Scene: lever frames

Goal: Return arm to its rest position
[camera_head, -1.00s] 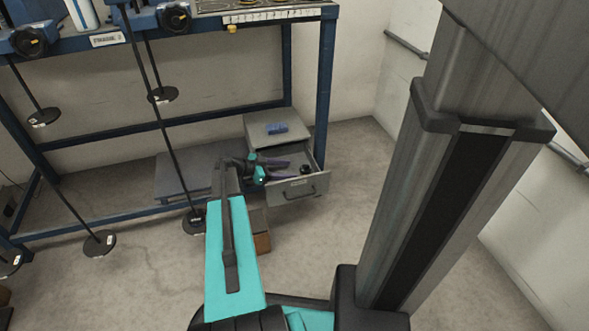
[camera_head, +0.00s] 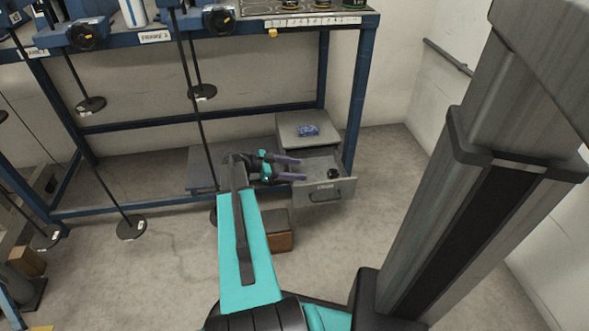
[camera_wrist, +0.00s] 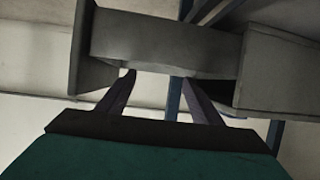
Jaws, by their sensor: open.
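My arm reaches forward in the head view, and my gripper (camera_head: 296,168) is at its far end, beside the open drawer (camera_head: 325,192) of a grey cabinet (camera_head: 312,143). Its two purple fingers are spread apart with nothing seen between them. In the wrist view the fingers (camera_wrist: 160,92) point toward a grey metal form, likely the drawer (camera_wrist: 165,45). I cannot tell whether they touch it. A small dark round object (camera_head: 333,172) lies in the drawer.
A blue item (camera_head: 307,130) lies on the cabinet top. A blue-framed workbench (camera_head: 358,95) stands over the cabinet, with hanging rods and black discs (camera_head: 131,228). A brown box (camera_head: 279,232) sits on the floor below the drawer. The floor to the right is clear.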

